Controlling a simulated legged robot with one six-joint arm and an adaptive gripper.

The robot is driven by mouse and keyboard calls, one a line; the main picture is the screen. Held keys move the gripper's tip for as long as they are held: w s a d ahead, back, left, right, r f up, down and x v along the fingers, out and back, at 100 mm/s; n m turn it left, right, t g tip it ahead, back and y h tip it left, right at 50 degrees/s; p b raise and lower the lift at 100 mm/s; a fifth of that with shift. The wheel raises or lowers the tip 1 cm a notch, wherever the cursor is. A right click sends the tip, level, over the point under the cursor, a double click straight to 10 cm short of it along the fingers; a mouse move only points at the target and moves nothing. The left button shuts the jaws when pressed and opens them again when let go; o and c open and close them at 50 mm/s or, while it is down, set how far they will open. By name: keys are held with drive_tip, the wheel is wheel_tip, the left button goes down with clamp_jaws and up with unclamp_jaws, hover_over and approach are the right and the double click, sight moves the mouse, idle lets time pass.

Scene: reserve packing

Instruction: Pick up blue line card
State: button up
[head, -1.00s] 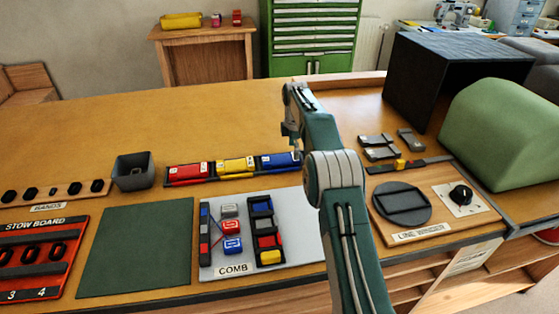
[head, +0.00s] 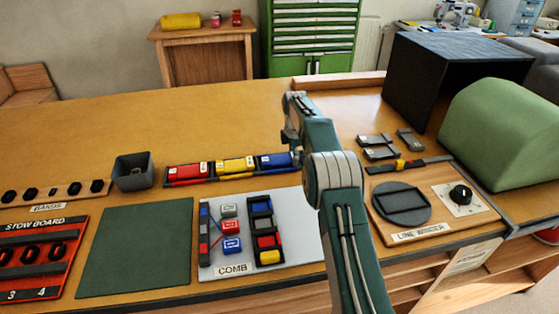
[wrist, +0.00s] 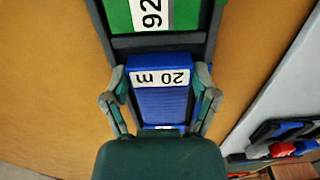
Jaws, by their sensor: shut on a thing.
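The blue line card (head: 272,161) lies in the right visible part of a dark rack (head: 225,176), beside the yellow card (head: 235,165) and the red card (head: 185,170). In the wrist view the blue card (wrist: 160,100) carries a white "20 m" label. My gripper (wrist: 161,100) is shut on it, one finger against each long side. The card is still in line with the rack. In the head view my gripper (head: 293,150) covers the card's right end.
In the wrist view a green card (wrist: 150,14) sits just beyond the blue one. A pale comb board (head: 285,230) with several small cards lies nearer me. A dark cup (head: 132,173) stands left of the rack. A line winder (head: 404,203) lies to the right.

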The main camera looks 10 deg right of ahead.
drive_tip(key=shift+f, duration=0.15)
drive_tip(key=shift+r, duration=3.55)
